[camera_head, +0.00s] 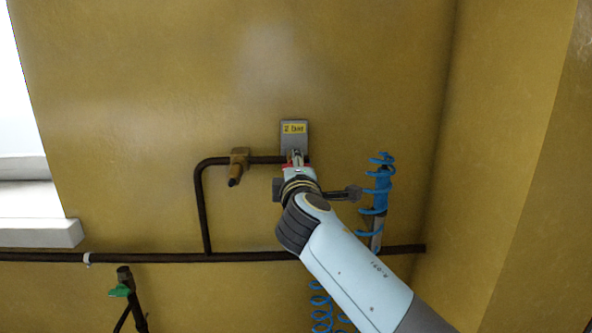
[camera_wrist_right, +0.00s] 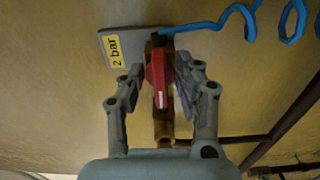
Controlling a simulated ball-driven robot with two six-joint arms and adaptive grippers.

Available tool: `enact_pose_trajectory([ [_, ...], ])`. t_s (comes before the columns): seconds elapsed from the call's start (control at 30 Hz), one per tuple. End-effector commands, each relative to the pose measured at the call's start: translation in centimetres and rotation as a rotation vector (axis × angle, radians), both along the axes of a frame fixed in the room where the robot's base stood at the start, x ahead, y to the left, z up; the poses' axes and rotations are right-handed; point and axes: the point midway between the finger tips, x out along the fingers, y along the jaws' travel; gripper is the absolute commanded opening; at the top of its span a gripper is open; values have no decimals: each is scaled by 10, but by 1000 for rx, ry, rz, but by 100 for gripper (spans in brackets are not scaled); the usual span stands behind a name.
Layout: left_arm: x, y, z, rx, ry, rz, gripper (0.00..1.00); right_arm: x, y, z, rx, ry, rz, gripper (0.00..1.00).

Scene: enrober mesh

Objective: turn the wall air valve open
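The wall air valve has a red handle (camera_wrist_right: 158,70) on a brass body (camera_wrist_right: 163,125) in the right wrist view. The handle lies roughly along the brass body in that view. A grey plate (camera_head: 294,142) with a yellow "2 bar" label is behind it on the wall. My right gripper (camera_wrist_right: 160,72) is open, with one finger on each side of the red handle and visible gaps beside it. In the head view my right gripper (camera_head: 296,158) and wrist hide most of the valve. My left gripper is not in view.
A dark pipe (camera_head: 203,205) runs along the yellow wall, with a brass fitting (camera_head: 239,162) left of the valve. A blue coiled hose (camera_head: 380,185) hangs at the right. A green-handled fitting (camera_head: 120,290) is at lower left, below a window sill (camera_head: 40,234).

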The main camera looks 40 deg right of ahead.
Motion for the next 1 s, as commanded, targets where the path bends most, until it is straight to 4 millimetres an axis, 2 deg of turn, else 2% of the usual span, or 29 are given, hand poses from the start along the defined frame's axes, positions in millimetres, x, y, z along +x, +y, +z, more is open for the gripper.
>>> enact_pose_trajectory([
  [0.27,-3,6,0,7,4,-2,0,-2,1,0,-1,1,0,35],
  [0.37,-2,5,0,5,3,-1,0,-10,7,-2,2,2,1,35],
  [0.7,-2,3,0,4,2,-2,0,-57,35,-1,2,1,0,35],
  [1.0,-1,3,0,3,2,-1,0,-64,39,0,-1,1,0,35],
])
